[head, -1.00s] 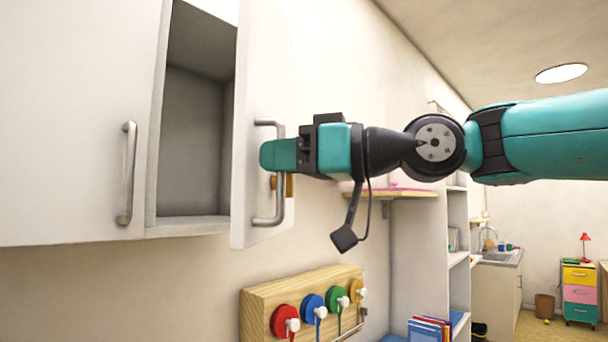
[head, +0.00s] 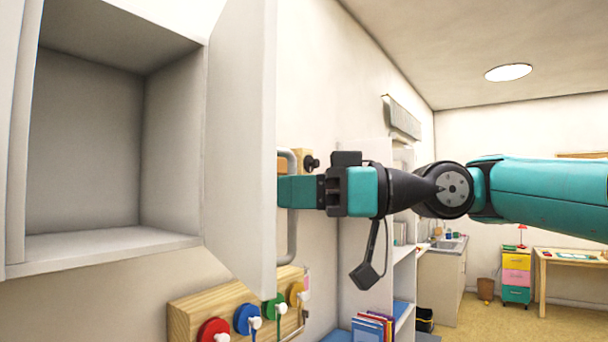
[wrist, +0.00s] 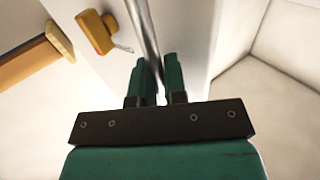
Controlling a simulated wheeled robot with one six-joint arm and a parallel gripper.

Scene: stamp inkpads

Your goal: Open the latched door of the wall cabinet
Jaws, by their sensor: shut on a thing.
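The white cabinet door (head: 240,130) stands wide open, swung out to the right of the cabinet (head: 90,246), whose grey interior is bare where it shows. My gripper (head: 287,192) is shut on the door's upright metal bar handle (head: 292,240), on the door's far side. In the wrist view the handle (wrist: 142,30) runs between the two teal fingers (wrist: 158,78). A yellow latch piece (wrist: 94,32) sits on the door beside the handle. In the head view the door edge hides part of the fingers and the latch.
A wooden rack (head: 190,308) with red, blue, green and yellow round pieces is on the wall below the door. A white shelf unit with books (head: 372,328) stands beyond it. Open floor (head: 470,318) lies to the right, before a drawer unit (head: 516,278) and desk.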

